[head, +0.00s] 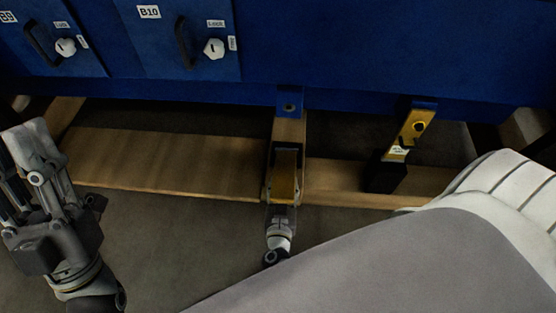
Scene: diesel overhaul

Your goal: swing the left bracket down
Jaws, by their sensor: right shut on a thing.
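The left bracket (286,168), a yellow arm with dark edges, hangs under a blue tab at the bottom of the blue cabinet, near the picture's middle. My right gripper (283,194) is small and far below, with its pale wrist under the bracket. It is shut on the bracket's lower part; its fingers show only faintly. The right bracket (412,130), yellow with a black hook and black foot, hangs apart to the right. My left gripper (22,165) is large at the left edge, away from both brackets. Its finger gap is not clear.
The blue cabinet (370,45) fills the top, with handles and white knobs at the upper left. A wooden beam (165,160) runs below it, behind the brackets. My pale arm covers the lower right. Grey floor (180,235) is clear between the grippers.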

